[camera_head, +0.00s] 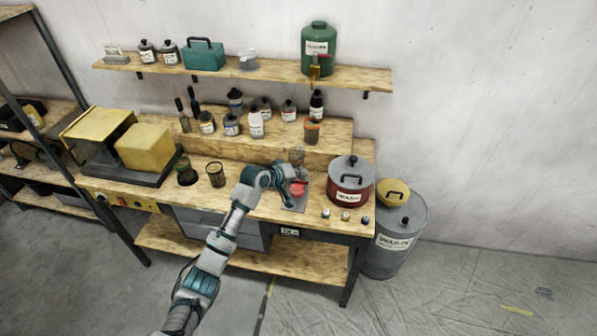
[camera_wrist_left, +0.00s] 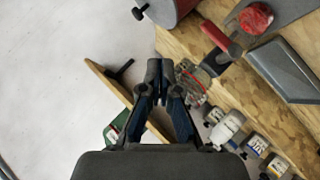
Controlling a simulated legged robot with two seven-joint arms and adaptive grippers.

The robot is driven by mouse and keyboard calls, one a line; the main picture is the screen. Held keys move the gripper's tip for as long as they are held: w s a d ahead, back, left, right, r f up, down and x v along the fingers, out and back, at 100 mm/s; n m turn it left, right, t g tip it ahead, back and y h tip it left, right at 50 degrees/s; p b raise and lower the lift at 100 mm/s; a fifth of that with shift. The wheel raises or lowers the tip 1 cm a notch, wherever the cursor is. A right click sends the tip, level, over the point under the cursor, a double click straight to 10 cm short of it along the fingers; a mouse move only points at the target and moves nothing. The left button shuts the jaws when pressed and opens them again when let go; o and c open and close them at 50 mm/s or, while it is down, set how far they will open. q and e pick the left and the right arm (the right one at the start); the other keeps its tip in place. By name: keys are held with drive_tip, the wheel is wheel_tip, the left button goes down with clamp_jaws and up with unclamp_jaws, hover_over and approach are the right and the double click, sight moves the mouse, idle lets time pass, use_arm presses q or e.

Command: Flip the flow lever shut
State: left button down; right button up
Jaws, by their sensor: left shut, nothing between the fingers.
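A red lever (camera_wrist_left: 218,38) with a dark end shows in the left wrist view, beside a round red part (camera_wrist_left: 256,18) on a grey plate. I take this to be the flow lever. In the head view the red parts (camera_head: 298,188) sit on the plate (camera_head: 293,203) near the bench front, partly hidden by my gripper. My left gripper (camera_head: 287,178) is just left of and over them. In the wrist view its fingers (camera_wrist_left: 158,88) are shut and empty, apart from the lever in the picture. Whether the lever is open or shut I cannot tell. My right gripper is out of view.
A red lidded pot (camera_head: 350,187) stands right of the plate. A clear glass item (camera_head: 298,154) stands behind it. Bottles (camera_head: 256,124) line the raised shelf. A green tank (camera_head: 316,45) stands on the wall shelf. Small knobs (camera_head: 345,216) lie in front of the pot.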

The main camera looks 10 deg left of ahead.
use_arm(q)
drive_tip(key=s+r, duration=0.3)
drive_tip(key=shift+s+d+r, duration=0.15)
drive_tip(key=shift+d, duration=0.2)
drive_tip(key=shift+a, duration=0.2)
